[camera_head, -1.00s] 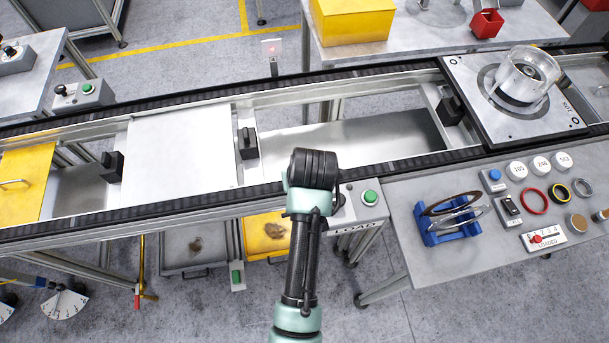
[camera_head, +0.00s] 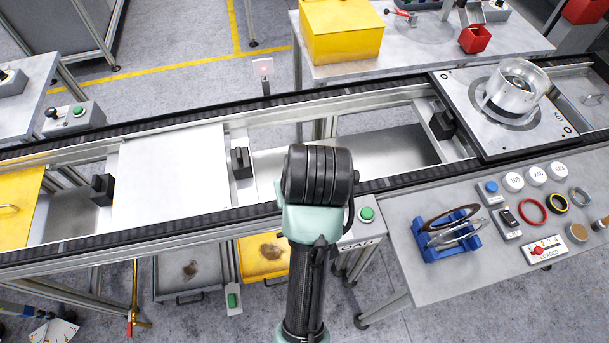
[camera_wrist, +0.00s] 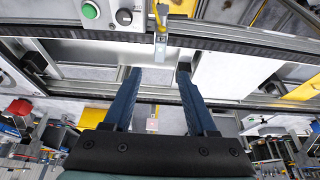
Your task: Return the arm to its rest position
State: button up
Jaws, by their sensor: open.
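My arm rises in the lower middle of the head view, in front of the conveyor. Its dark upper joint covers part of the conveyor's near rail. My gripper (camera_wrist: 160,75) shows in the wrist view as two blue fingers, spread apart with nothing between them. The conveyor rail (camera_wrist: 235,45) lies beyond the fingertips in that view. The gripper itself does not show in the head view.
The conveyor (camera_head: 240,207) crosses the scene. A pallet (camera_head: 462,98) with a clear cylinder (camera_head: 517,86) sits on its right end. A near table (camera_head: 405,265) at right holds a blue rack (camera_head: 447,240), rings and round labelled pieces. A yellow box (camera_head: 340,30) stands on the far table.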

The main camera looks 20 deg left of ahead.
jog(key=w+d+r+m+t+b, duration=0.15)
jog(key=w+r+t, duration=0.25)
jog(key=r, duration=0.5)
jog(key=w+d+r+m+t, duration=0.15)
jog(key=w+r+t, duration=0.25)
jog(key=r, duration=0.4)
jog(key=w+d+r+t+b, duration=0.1)
jog(key=w+d+r+t, duration=0.15)
jog(key=r+t, duration=0.45)
jog(key=s+d+r+m+t+h, duration=0.1)
jog(key=s+d+r+t, duration=0.1)
jog(key=r, duration=0.6)
jog(key=s+d+r+m+t+b, duration=0.1)
jog(key=s+d+r+t, duration=0.1)
jog(key=s+r, duration=0.3)
jog(key=s+d+r+m+t+h+b, duration=0.1)
jog(key=s+r+t, duration=0.3)
jog(key=r, duration=0.8)
jog(key=shift+s+d+m+t+h, duration=0.3)
jog(key=shift+d+m, duration=0.1)
jog(key=shift+d, duration=0.2)
